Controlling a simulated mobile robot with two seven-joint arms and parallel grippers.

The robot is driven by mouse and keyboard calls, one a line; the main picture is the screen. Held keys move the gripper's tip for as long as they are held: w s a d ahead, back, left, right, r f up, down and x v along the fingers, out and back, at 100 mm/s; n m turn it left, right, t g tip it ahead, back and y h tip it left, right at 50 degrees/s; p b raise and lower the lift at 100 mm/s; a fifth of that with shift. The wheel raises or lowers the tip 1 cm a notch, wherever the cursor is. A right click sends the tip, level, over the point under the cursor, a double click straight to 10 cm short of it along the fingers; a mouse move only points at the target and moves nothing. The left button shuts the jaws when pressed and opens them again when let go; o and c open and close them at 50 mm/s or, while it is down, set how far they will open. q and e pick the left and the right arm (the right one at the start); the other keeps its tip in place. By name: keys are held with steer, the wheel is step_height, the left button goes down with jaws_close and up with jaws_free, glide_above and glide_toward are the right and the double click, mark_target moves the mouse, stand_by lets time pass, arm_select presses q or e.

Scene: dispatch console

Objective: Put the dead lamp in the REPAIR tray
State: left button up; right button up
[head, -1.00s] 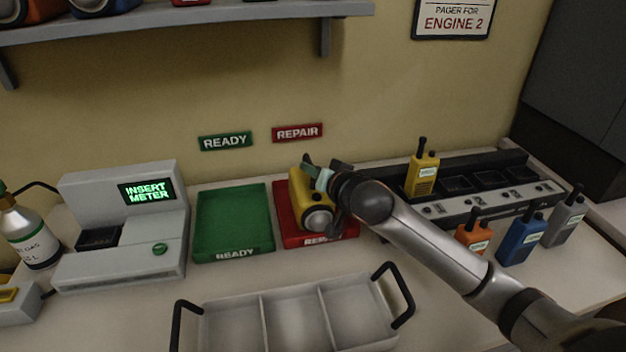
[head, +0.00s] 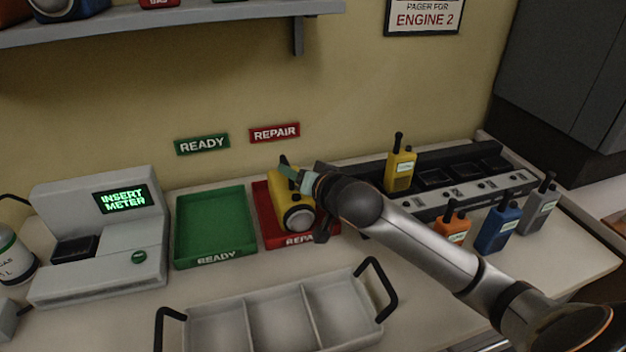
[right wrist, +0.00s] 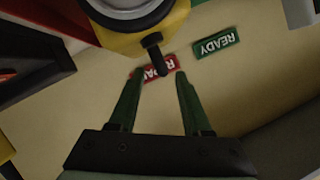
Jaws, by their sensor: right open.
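The yellow lamp (head: 283,205) with a round grey lens lies in the red REPAIR tray (head: 272,240) in the head view, lens toward the front. In the right wrist view its yellow body (right wrist: 118,40) shows at the top, with a dark knob or switch pointing down. My right gripper (head: 290,178) is at the lamp's upper right side. In the wrist view its two green fingers (right wrist: 155,85) are apart with the knob near the gap between their tips. Contact cannot be told. My left gripper is out of view.
The green READY tray (head: 215,225) stands empty left of the red tray. A grey meter station (head: 110,235) is further left. An empty three-part carrier (head: 280,315) with black handles lies in front. Radios and a charger rack (head: 440,180) are at right.

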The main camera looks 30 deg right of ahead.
steer(key=v, duration=0.9)
steer(key=shift+s, duration=0.3)
